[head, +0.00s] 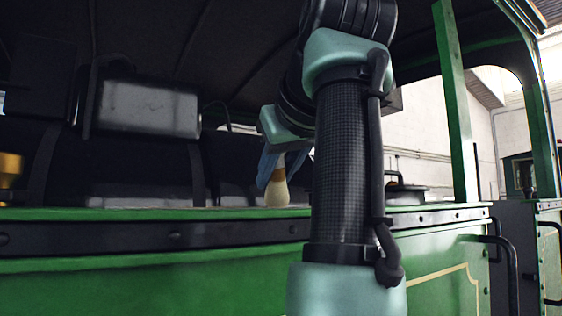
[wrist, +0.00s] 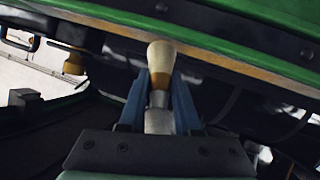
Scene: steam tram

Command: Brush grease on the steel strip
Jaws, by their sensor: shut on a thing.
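My gripper (wrist: 160,85) has blue fingers and is shut on a brush. The brush has pale bristles (wrist: 160,55), a yellowish band and a metallic part between the fingers. In the head view the brush (head: 277,190) points down, its bristle end close above the green side panel's top edge; I cannot tell whether it touches anything. A dark riveted strip (head: 130,235), which looks like the steel strip, runs along the panel below that edge. It also shows in the wrist view (wrist: 230,28), beyond the bristles. My forearm hides part of the strip. No grease can be made out.
The green side panel (head: 120,288) stands in front of me. A green post (head: 456,110) rises at right. A dark round lidded object (head: 405,192) sits behind the ledge. A brass-coloured object (head: 10,168) is at the far left. Black handrails (head: 512,275) stick out at lower right.

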